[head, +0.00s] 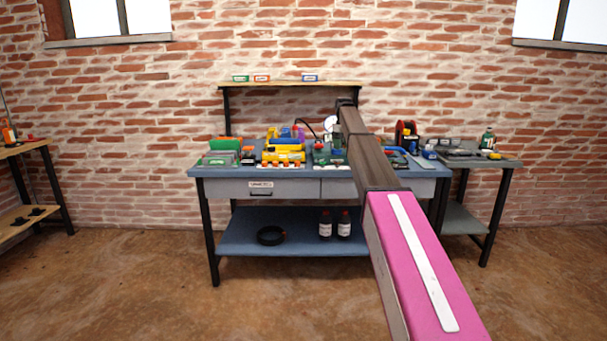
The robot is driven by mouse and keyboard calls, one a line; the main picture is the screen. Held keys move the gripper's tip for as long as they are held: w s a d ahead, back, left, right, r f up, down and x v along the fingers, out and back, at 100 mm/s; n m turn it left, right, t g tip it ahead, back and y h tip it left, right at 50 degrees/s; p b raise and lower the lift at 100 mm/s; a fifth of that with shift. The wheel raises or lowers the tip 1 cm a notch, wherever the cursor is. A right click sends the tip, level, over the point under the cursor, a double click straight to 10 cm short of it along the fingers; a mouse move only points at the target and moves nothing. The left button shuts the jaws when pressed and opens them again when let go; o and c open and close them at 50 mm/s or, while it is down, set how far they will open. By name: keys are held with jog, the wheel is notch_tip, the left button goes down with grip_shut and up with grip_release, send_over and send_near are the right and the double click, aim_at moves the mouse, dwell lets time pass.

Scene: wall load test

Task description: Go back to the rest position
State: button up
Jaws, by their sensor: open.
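My arm reaches from the lower right of the head view, with a pink link nearest and dark links beyond, toward the workbench (216,172). Its far, dark end rises above the bench top, in front of the brick wall. My gripper's fingers cannot be made out; they are hidden behind or beyond the arm. No held object shows. The arm covers part of the bench top and of its right drawer.
Tools and a yellow case (283,153) crowd the bench top. A shelf (280,84) stands behind it. Two bottles (325,225) and a black ring (271,236) sit below. A side table (500,161) is right, another (28,147) left. The front floor (150,290) is clear.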

jog(key=s+f+m, duration=0.2)
jog(key=s+f, duration=1)
jog(key=f, duration=0.3)
jog(key=s+f+m, duration=0.2)
jog(key=s+f, duration=0.6)
jog(key=s, duration=0.6)
jog(key=s+f+m, duration=0.2)
jog(key=s+f, duration=0.6)
jog(key=s, duration=0.6)
jog(key=s+d+f+m, duration=0.1)
jog(key=s+f+m, duration=0.1)
jog(key=s+f, duration=0.6)
jog(key=s, duration=0.6)
jog(key=shift+f, duration=0.3)
jog(key=shift+s, duration=0.1)
